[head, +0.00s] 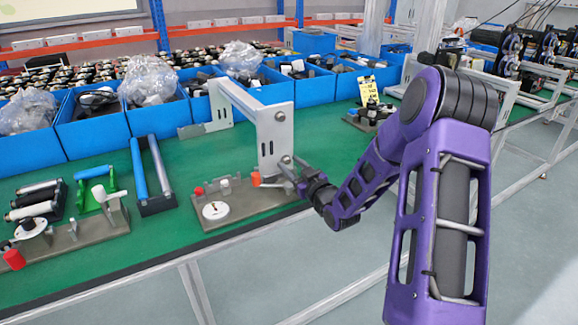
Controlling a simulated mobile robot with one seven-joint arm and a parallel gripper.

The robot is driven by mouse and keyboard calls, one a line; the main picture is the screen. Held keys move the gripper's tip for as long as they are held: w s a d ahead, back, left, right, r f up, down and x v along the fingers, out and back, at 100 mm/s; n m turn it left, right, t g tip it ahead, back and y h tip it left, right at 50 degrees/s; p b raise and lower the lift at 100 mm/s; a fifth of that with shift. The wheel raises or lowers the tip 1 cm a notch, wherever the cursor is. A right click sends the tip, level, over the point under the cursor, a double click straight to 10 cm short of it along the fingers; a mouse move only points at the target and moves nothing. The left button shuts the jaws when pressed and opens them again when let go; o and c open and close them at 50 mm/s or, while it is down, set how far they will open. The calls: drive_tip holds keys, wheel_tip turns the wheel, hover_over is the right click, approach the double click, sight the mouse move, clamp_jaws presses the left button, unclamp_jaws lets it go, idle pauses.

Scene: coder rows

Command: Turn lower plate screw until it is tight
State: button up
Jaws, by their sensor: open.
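A pale grey metal bracket (269,137) stands upright on a grey base plate (241,205) on the green bench. Its upright plate carries an upper round screw (280,116) and a lower plate screw (286,159). My gripper (286,172) is just below and beside the lower screw, at the right side of the bracket. The jaws are open and look small here. I cannot tell whether a finger touches the screw. How tight the screw is cannot be seen.
The base plate also bears a white disc (215,210), a red knob (198,191) and an orange piece (256,178). Blue bins (95,137) line the back. A blue-railed holder (157,203) and a second fixture (72,243) stand left.

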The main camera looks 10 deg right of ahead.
drive_tip(key=n, duration=0.3)
idle(0.4)
clamp_jaws()
drive_tip(key=m, duration=0.4)
drive_tip(key=shift+m+p, duration=0.3)
drive_tip(key=shift+p, duration=0.1)
unclamp_jaws()
drive_tip(key=shift+a, duration=0.1)
